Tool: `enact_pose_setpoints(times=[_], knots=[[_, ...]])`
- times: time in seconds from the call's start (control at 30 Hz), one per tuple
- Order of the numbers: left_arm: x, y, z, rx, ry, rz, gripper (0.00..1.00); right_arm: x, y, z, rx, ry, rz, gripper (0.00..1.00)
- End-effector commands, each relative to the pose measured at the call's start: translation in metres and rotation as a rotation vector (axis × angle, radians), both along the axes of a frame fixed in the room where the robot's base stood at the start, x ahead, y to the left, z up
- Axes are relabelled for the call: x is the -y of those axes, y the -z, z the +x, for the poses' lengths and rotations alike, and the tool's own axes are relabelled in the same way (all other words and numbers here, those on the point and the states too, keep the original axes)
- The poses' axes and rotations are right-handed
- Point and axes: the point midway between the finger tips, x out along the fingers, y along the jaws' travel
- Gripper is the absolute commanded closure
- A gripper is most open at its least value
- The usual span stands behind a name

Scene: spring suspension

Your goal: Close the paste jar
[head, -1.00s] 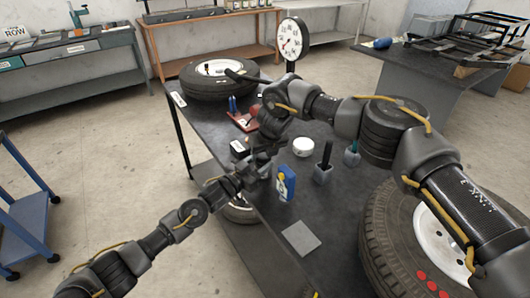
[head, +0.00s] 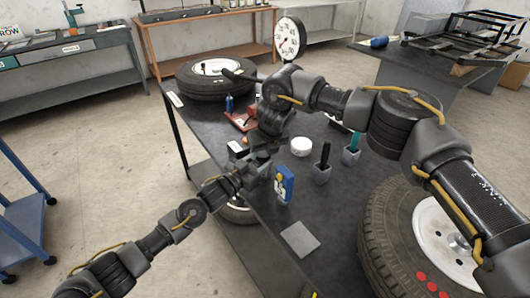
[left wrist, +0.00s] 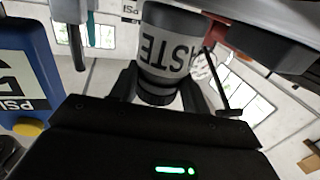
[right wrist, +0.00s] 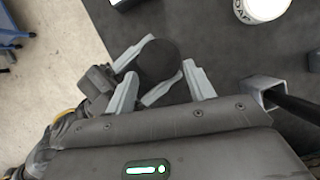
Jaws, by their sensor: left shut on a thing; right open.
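The paste jar (left wrist: 168,48) is grey with dark PASTE lettering and a black ringed end in the left wrist view. From above, its round dark top (right wrist: 159,62) shows in the right wrist view; I cannot tell how far the lid is screwed on. My left gripper (head: 262,166) is shut on the jar, with pale fingers around it in the right wrist view. My right gripper (right wrist: 162,88) is open, its fingertips on either side of the dark top. In the head view my grippers largely hide the jar, and my right gripper (head: 268,138) is just above the left.
A blue PSI box (head: 284,184) stands close to my left gripper. A white tub (head: 301,147), grey holders (head: 322,174) with upright handles and a grey pad (head: 299,239) are on the dark bench. A tyre (head: 385,225) is at the right, another (head: 205,86) behind.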

Motion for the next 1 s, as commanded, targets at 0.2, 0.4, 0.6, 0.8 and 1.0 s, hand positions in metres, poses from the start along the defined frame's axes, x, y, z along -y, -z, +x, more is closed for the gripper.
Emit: enact_pose_setpoints(times=[0.2,0.4,0.6,0.8,1.0], knots=[[-0.0016,0.0012,0.0000,-0.003,-0.002,0.001,0.94,-0.0014,-0.0011,0.0004,0.001,-0.002,0.002,0.67],[-0.0023,0.0013,0.0000,-0.003,-0.003,0.001,0.94,-0.0014,-0.0011,0.0005,0.002,-0.001,0.001,0.85],[-0.0023,0.0016,0.0002,-0.003,-0.003,0.003,0.94,-0.0012,-0.0008,0.0006,0.001,-0.001,0.002,0.85],[-0.0018,0.0015,0.0000,-0.004,-0.003,0.002,0.94,-0.0015,0.0029,0.0021,0.000,-0.001,0.002,0.85],[-0.0011,0.0007,-0.0002,-0.002,-0.001,0.001,0.94,-0.0013,0.0028,0.0020,0.001,0.001,0.002,0.85]])
